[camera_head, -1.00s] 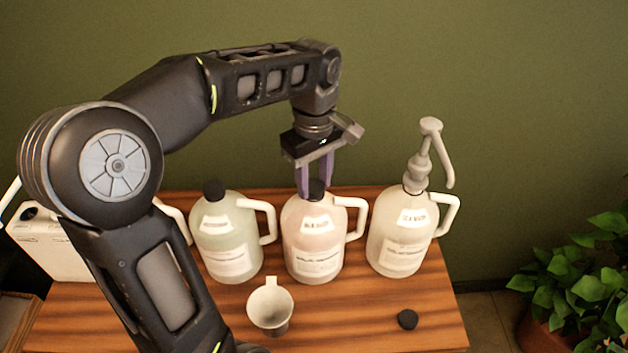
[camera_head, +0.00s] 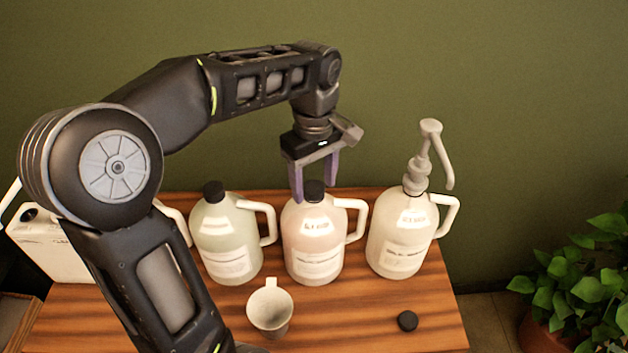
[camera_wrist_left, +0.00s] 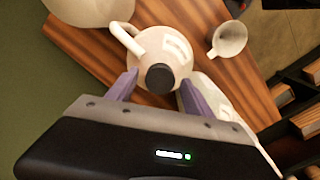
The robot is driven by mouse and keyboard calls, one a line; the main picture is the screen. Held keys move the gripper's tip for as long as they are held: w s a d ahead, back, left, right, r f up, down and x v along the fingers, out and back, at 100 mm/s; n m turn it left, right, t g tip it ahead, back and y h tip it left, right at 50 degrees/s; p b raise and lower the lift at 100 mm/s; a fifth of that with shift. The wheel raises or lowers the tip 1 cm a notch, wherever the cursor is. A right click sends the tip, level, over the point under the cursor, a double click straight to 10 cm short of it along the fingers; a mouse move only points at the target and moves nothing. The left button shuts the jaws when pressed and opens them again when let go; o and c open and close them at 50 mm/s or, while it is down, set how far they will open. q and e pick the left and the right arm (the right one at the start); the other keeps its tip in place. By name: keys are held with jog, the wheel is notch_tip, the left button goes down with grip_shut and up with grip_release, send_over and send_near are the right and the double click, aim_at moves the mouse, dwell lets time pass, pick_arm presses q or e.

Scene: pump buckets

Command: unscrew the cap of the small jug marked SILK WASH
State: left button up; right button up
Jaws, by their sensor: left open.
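The middle jug (camera_head: 312,240) is pinkish with a white handle on its right and a black cap (camera_head: 315,191) on its neck. Its label lettering is too blurred to read surely. My left gripper (camera_head: 315,178) points down over this jug, its purple fingers spread to either side of the cap with gaps. The left wrist view shows the same black cap (camera_wrist_left: 160,77) between the open fingers, with the jug (camera_wrist_left: 163,50) below. My right gripper is not in view.
A greenish capped jug (camera_head: 226,240) stands to the left. A jug with a pump (camera_head: 400,235) stands to the right. A white measuring cup (camera_head: 270,310) and a loose black cap (camera_head: 407,320) are on the wooden table (camera_head: 350,325). A plant (camera_head: 585,275) is at far right.

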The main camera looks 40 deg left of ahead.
pick_arm(q)
jog(key=m, duration=0.3)
jog(key=shift+m+p, duration=0.35)
jog(key=shift+m, duration=0.05)
jog(key=m, duration=0.3)
jog(key=m+p, duration=0.1)
jog(key=m, duration=0.4)
jog(key=shift+m, duration=1.5)
grip_shut()
